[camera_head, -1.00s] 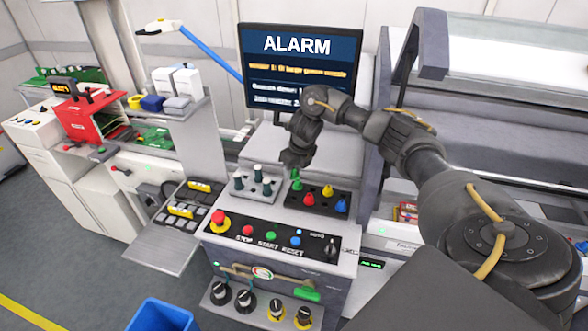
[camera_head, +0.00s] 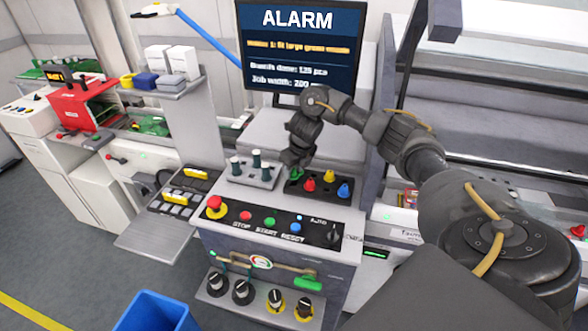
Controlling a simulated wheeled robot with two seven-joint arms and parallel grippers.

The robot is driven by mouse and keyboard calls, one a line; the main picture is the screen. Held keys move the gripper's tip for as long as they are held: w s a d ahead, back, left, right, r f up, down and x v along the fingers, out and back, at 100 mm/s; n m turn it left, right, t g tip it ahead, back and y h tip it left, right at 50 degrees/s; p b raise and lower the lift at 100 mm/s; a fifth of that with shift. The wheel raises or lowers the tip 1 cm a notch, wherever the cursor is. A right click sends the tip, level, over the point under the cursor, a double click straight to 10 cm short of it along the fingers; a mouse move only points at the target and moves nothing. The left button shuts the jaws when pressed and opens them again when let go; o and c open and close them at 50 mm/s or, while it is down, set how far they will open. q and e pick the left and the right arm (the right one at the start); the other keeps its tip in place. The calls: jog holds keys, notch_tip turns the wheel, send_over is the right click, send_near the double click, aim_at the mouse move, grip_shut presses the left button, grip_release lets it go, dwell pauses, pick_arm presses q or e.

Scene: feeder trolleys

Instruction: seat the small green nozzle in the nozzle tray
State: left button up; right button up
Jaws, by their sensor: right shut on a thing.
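My right gripper (camera_head: 294,165) comes down from above at the back left of a black tray (camera_head: 318,195). It is shut on a green nozzle (camera_head: 297,174), which is mostly hidden under the fingers; I cannot tell whether it touches the tray. The black tray also holds a red nozzle (camera_head: 310,184), a yellow nozzle (camera_head: 328,177) and a blue nozzle (camera_head: 344,190). Left of it, a grey tray (camera_head: 247,180) bears dark-topped nozzles (camera_head: 256,158). My left gripper is not in view.
A button panel (camera_head: 270,222) with a red stop button (camera_head: 214,203) lies in front of the trays. A blue bin (camera_head: 157,312) is at the front left.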

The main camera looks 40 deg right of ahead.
aim_at(294, 175)
jog(key=shift+f+b, duration=1.15)
jog(key=shift+f, duration=0.6)
jog(key=o, duration=1.1)
jog(key=shift+c, duration=0.2)
jog(key=shift+o, duration=1.1)
jog(key=shift+r, duration=0.2)
jog(key=shift+r+p, duration=3.55)
jog(key=shift+r, duration=0.3)
